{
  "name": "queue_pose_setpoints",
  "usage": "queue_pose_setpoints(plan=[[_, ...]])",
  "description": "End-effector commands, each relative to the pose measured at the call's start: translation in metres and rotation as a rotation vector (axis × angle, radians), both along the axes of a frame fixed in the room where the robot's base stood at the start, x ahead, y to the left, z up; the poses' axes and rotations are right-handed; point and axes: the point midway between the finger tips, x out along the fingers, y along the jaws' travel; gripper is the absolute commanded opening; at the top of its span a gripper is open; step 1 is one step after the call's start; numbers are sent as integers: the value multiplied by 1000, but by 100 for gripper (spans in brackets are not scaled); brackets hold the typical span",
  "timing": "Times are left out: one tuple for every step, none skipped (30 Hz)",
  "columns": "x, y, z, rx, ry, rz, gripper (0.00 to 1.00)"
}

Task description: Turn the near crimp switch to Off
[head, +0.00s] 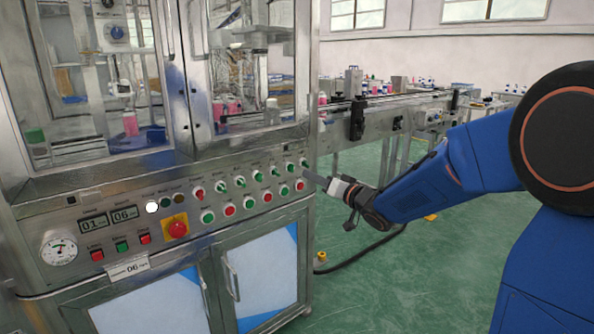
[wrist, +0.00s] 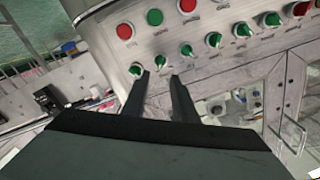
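The control panel carries a row of small rotary switches with green knobs. The rightmost green switch (head: 304,163) in the head view is closest to my gripper (head: 317,179). A green switch (wrist: 136,70) also shows in the wrist view, just beyond and left of my left fingertip. Another green switch (wrist: 187,50) is beyond the right fingertip. My gripper (wrist: 160,76) has its two dark fingers apart with nothing between them. The labels are too small to read, so I cannot tell which switch is the near crimp one.
Green and red push buttons (head: 230,210) sit in a row below the switches. A red emergency stop (head: 177,229) on a yellow plate is further left. Glass doors (head: 245,80) are above the panel, cabinet doors (head: 262,265) below. A conveyor (head: 385,105) runs behind; green floor is open at right.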

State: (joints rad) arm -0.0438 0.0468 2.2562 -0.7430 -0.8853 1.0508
Motion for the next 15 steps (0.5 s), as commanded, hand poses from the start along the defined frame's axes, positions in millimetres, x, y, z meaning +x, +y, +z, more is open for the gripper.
queue_pose_setpoints(plan=[[8, 6, -1, 1, 2, 2, 26], [13, 9, -1, 0, 2, 2, 26], [18, 13, -1, 0, 2, 1, 26], [22, 16, -1, 0, 2, 2, 26], [27, 19, -1, 0, 2, 2, 26], [33, 23, -1, 1, 1, 1, 26], [37, 26, -1, 0, 1, 1, 26], [41, 28, 0, 0, 0, 1, 26], [46, 32, -1, -1, 1, 2, 26], [50, 35, -1, -1, 1, 1, 26], [54, 37, -1, -1, 1, 1, 26], [58, 40, 0, 0, 1, 1, 26], [61, 41, 0, 0, 0, 0, 26], [64, 43, -1, 0, 2, 0, 26], [67, 45, -1, 0, 2, 0, 26]])
